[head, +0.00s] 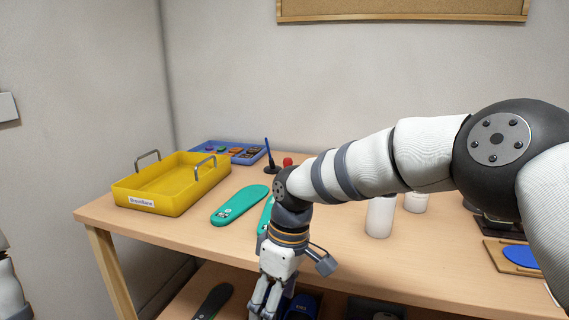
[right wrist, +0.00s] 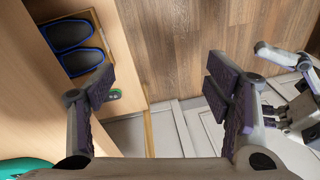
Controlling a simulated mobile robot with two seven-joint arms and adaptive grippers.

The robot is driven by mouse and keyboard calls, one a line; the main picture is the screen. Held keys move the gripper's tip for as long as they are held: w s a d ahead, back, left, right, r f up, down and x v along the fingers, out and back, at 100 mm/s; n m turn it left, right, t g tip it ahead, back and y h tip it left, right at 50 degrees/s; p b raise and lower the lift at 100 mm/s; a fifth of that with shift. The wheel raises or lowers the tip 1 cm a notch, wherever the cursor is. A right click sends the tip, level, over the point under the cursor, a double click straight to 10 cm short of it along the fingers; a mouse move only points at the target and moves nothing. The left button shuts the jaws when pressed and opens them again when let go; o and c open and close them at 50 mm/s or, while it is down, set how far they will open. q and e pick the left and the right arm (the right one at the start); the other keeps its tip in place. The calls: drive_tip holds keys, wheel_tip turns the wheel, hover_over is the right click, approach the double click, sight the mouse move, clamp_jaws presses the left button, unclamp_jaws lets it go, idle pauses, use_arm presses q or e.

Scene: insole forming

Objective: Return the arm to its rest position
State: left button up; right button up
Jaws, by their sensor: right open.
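My right arm reaches in from the right over the table, and its right gripper (head: 264,300) hangs down at the table's front edge. In the right wrist view the gripper (right wrist: 160,85) is wide open, with nothing between its fingers. My left arm shows as a small piece at the left edge of the head view. A second gripper, apparently my left gripper (right wrist: 294,116), is at the right of the right wrist view; its finger opening is unclear.
On the wooden table (head: 340,258) are a yellow tray (head: 150,195), a teal insole (head: 240,205) with another partly hidden behind my arm, a blue bin (head: 205,148) and white containers (head: 380,216). A lower shelf holds dark blue shoes (right wrist: 70,34). Floor in front is clear.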

use_arm(q)
drive_tip(key=s+a+f+n+g+y, duration=0.3)
drive_tip(key=s+a+f+g+y, duration=0.15)
drive_tip(key=s+f, duration=0.75)
use_arm(e)
drive_tip(key=s+d+f+m+g+y, duration=0.1)
drive_tip(key=s+d+f+m, duration=0.25)
drive_tip(key=s+f, duration=0.55)
drive_tip(key=s+d+f+m, duration=0.2)
drive_tip(key=s+d+f, duration=0.2)
drive_tip(key=s+f, duration=0.45)
use_arm(q)
drive_tip(key=s+a+f+n+g+y, duration=0.1)
drive_tip(key=s+a+f+g+y, duration=0.1)
drive_tip(key=s, duration=0.5)
drive_tip(key=s+a+f+n+g+y, duration=0.2)
drive_tip(key=s+a+f+g, duration=0.1)
drive_tip(key=s, duration=0.4)
drive_tip(key=shift+s+a+g, duration=0.25)
drive_tip(key=shift+a+g, duration=0.2)
drive_tip(key=shift+a, duration=0.55)
use_arm(e)
drive_tip(key=s+d+f+m+h, duration=0.2)
drive_tip(key=s+d+m, duration=0.5)
drive_tip(key=s+d, duration=0.9)
drive_tip(key=shift+s+f+h, duration=0.3)
drive_tip(key=shift+s+f, duration=0.5)
drive_tip(key=shift+s, duration=0.4)
